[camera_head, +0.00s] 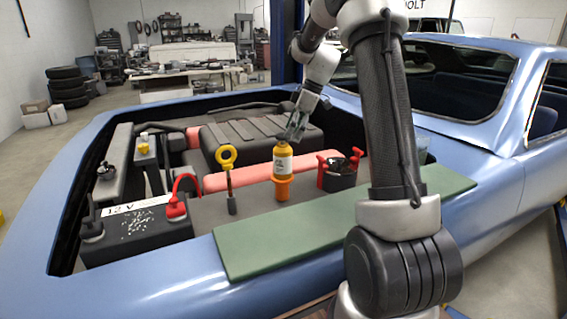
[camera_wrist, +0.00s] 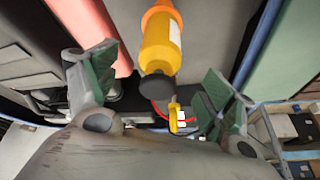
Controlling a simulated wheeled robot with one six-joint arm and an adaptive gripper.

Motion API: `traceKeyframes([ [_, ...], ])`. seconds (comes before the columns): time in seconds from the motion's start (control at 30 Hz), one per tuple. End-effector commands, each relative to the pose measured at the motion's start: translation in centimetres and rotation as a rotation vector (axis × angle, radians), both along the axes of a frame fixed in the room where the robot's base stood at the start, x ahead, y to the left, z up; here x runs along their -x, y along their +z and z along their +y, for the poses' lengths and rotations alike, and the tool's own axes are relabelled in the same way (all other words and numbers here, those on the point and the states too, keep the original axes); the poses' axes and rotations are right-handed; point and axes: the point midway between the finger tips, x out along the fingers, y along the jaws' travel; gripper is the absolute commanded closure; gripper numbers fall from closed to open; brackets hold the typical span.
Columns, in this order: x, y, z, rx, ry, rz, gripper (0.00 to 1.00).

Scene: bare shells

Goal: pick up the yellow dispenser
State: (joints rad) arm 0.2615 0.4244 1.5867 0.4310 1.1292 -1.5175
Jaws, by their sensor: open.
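The yellow dispenser (camera_head: 283,159) stands upright in an orange holder (camera_head: 283,186) in the car's open engine bay. It has a white label. In the wrist view the dispenser (camera_wrist: 161,45) shows with its dark end towards me, between my two fingers. My gripper (camera_head: 294,127) is at the top of the dispenser in the head view, its fingers pointing down and partly hiding the top. In the wrist view my gripper (camera_wrist: 160,68) is open, with a visible gap on each side of the dispenser. No contact shows.
A yellow ring-handled stick (camera_head: 227,160) stands left of the dispenser. A black pot with red handles (camera_head: 338,172) stands close on the right. A battery (camera_head: 137,232) with a red clamp sits at the left. A green mat (camera_head: 300,243) covers the near fender.

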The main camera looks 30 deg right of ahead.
Motion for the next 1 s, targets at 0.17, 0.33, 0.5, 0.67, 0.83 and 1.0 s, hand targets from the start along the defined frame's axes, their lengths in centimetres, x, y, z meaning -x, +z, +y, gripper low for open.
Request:
traceKeyframes([
  [0.17,0.3,-0.3,0.3,0.012,0.157,-0.049,0.17],
  [0.33,0.0,-2.0,1.0,0.015,0.176,-0.055,0.17],
  [0.5,-0.4,-4.0,1.9,0.015,0.174,-0.054,0.17],
  [0.67,-0.9,-6.3,2.9,0.016,0.173,-0.053,0.17],
  [0.83,-1.1,-7.3,3.3,0.016,0.171,-0.054,0.17],
  [1.0,-1.1,-7.2,3.2,0.017,0.171,-0.055,0.17],
])
